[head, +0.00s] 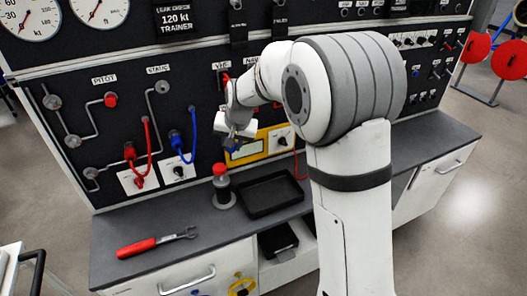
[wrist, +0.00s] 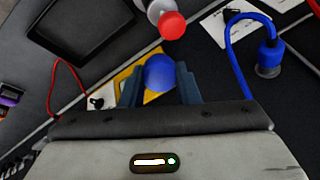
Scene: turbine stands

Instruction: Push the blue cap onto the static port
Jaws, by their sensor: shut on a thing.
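The blue cap (wrist: 160,72) is round and sits between the two fingers of my gripper (wrist: 159,88) in the wrist view. The gripper is shut on it. In the head view my gripper (head: 233,142) is in front of the panel, right of the blue hose, above the worktop; the cap is hard to make out there. The static port (head: 162,87) is a bare silver fitting under the STATIC label, up and left of my gripper and apart from it. It cannot be made out in the wrist view.
A red cap (head: 110,99) sits on the PITOT line. Red (head: 148,142) and blue (head: 193,140) hoses loop out from the panel. A red-topped bottle (head: 221,185), black tray (head: 270,194) and red-handled wrench (head: 155,243) are on the worktop. A yellow-framed instrument (head: 248,150) is behind my gripper.

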